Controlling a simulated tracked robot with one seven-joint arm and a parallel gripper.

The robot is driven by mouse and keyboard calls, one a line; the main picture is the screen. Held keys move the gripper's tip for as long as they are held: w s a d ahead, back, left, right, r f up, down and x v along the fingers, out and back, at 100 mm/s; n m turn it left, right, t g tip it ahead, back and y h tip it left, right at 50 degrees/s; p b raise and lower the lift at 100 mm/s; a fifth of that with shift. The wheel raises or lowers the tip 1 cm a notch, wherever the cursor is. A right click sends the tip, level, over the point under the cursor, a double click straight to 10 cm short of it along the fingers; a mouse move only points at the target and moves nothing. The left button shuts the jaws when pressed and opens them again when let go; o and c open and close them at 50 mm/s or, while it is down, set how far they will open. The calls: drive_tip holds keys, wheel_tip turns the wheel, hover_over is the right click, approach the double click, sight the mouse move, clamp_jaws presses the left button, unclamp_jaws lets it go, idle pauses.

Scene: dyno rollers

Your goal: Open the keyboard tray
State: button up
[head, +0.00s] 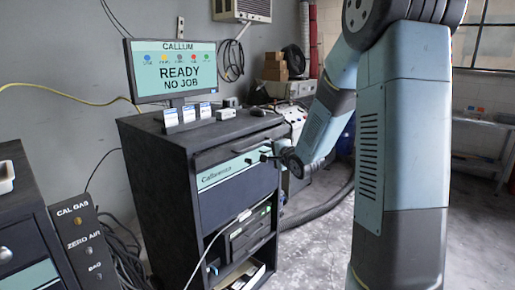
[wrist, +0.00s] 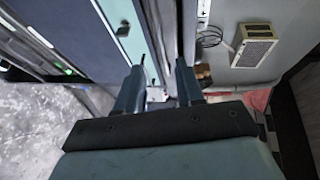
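A dark cabinet (head: 160,185) stands in the middle of the head view. The keyboard tray appears to be its dark upper front (head: 225,152), just under the top and above a teal labelled panel (head: 225,175); it looks closed. My gripper (head: 264,153) is at the right part of this front, close to the seam between the dark tray and the teal panel. In the wrist view my gripper (wrist: 162,70) has its two fingers apart, with the teal panel (wrist: 118,22) beyond to the left. Whether a finger touches the tray edge cannot be told.
A monitor (head: 172,70) reading "READY NO JOB" and small white boxes (head: 187,112) stand on the cabinet. Lower shelves hold equipment (head: 247,235). A gas panel (head: 85,245) and hoses are at left. The floor (head: 315,235) in front is mostly clear. A bench (head: 485,160) stands at right.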

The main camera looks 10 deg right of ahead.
drive_tip(key=x, duration=0.9)
drive_tip(key=shift+w, duration=0.35)
drive_tip(key=shift+a+f, duration=0.1)
clamp_jaws()
